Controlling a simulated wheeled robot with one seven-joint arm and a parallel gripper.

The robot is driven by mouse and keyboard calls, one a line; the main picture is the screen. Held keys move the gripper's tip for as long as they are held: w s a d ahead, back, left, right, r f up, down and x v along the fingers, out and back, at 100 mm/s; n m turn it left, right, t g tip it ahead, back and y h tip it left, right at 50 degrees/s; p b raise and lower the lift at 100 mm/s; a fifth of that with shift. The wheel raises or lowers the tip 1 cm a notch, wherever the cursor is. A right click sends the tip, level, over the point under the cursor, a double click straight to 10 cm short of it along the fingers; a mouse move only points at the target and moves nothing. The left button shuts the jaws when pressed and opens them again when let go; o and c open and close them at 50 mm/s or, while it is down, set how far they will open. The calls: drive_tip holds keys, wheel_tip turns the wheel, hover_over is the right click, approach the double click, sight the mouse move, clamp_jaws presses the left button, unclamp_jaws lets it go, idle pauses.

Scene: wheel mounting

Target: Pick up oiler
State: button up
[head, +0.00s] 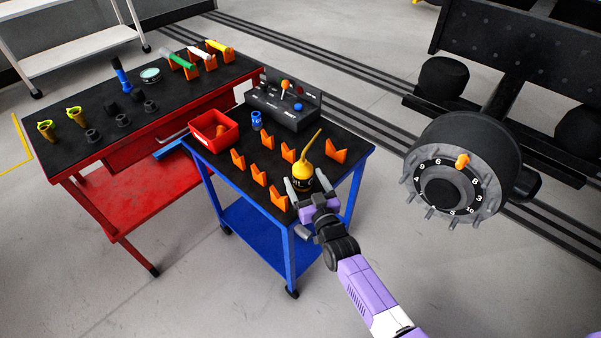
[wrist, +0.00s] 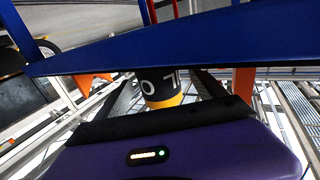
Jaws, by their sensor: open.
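The oiler (head: 302,169) has a yellow cone top with a long thin spout and a dark, lettered body. It stands upright near the front right edge of the blue cart's black top. My gripper (head: 307,184) is open at the cart's edge, with its fingers on either side of the oiler's lower body. In the wrist view the oiler's dark body (wrist: 158,84) with white characters and a yellow band shows between the two dark fingers (wrist: 165,95). A blue bar crosses that view and hides its upper part. I cannot tell whether either finger touches it.
Several orange holders (head: 259,174) stand left of and behind the oiler. A red workbench (head: 110,135) stands left, a wheel hub (head: 465,165) right.

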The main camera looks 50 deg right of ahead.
drive_tip(key=shift+x, duration=2.8)
drive_tip(key=shift+r, duration=0.1)
drive_tip(key=shift+c, duration=0.2)
drive_tip(key=c, duration=1.4)
